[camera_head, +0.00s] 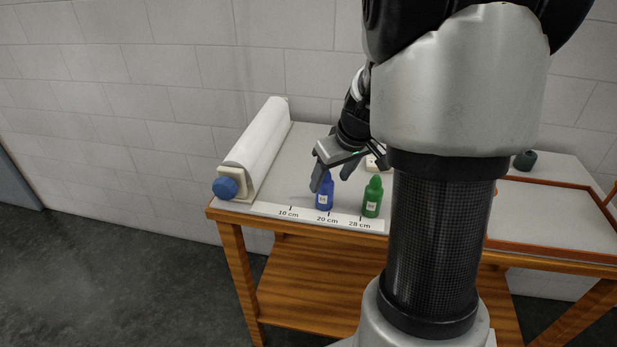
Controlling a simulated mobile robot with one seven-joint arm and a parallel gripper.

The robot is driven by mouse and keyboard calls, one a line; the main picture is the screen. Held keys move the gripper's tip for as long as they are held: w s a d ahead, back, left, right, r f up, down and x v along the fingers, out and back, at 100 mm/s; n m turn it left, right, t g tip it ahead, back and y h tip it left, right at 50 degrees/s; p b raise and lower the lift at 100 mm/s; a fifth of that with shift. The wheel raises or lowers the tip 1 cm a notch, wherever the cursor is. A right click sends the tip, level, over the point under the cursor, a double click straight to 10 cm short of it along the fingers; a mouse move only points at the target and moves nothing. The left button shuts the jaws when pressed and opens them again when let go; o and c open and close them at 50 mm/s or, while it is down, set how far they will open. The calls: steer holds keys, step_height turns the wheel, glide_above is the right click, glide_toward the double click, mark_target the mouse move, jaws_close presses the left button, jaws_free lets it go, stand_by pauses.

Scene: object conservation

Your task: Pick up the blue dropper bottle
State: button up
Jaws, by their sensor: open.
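The blue dropper bottle (325,197) stands upright near the front edge of the table, behind the 20 cm mark of a white measuring strip. My gripper (331,183) is open, with its fingers pointing down at the top of the blue bottle. One finger overlaps the bottle's upper left part in the picture, and the other is to its right. I cannot tell whether a finger touches the bottle. The bottle's tip is partly hidden by the gripper.
A green dropper bottle (373,197) stands close to the right. A white roll with a blue knob (225,187) lies at the table's left end. The measuring strip (270,209) runs along the front edge. An orange-rimmed tray (548,184) and a dark object (525,160) are at the right.

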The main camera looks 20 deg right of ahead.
mark_target(325, 190)
steer(key=shift+x, duration=3.45)
steer(key=shift+d+r, duration=0.1)
steer(key=c, duration=1.2)
